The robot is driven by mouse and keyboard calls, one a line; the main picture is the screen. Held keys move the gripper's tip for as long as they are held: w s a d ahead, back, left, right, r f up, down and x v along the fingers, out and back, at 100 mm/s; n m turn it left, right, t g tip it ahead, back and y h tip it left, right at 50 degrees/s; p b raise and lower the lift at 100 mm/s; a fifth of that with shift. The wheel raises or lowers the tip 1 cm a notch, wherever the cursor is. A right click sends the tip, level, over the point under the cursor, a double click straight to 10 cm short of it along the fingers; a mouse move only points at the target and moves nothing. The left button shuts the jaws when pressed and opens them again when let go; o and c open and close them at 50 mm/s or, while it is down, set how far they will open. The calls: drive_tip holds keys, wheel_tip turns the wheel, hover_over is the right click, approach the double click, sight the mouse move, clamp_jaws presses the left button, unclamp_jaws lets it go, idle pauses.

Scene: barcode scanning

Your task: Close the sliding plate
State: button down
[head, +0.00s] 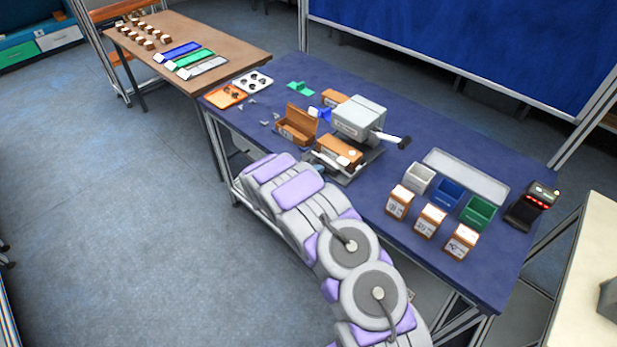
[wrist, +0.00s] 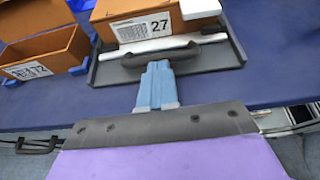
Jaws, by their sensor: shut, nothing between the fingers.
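In the head view, the box (head: 339,151) sits in front of a grey machine (head: 358,116). My gripper (wrist: 158,66) is shut and empty, with its blue fingers pointing at the handle. The tips are at or against the handle's near side; I cannot tell if they touch. My arm hides part of the tray front in the head view.
An open orange-brown box (head: 297,124) stands left of the machine. A black-ended lever (head: 392,138) sticks out at right. White, blue and green bins (head: 449,194), several boxes and a scanner (head: 532,206) stand farther right on the blue table (head: 370,207).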

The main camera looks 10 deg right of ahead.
sight(334, 157)
drive_tip(key=w+d, duration=0.1)
drive_tip(key=d, duration=0.1)
drive_tip(key=w+d, duration=0.3)
drive_tip(key=d, duration=0.1)
drive_tip(key=shift+w+f+b, duration=0.1)
drive_tip(key=shift+w+b, duration=0.05)
drive_tip(key=shift+b, duration=0.25)
drive_tip(key=shift+w+d, duration=0.15)
drive_tip(key=shift+d, duration=0.15)
drive_tip(key=shift+a+r, duration=0.1)
drive_tip(key=shift+r, duration=0.15)
drive_tip(key=p+v, duration=0.2)
drive_tip(key=v, duration=1.5)
drive_tip(key=shift+a+f, duration=0.2)
drive_tip(key=shift+a, duration=0.05)
drive_tip(key=shift+r, duration=0.1)
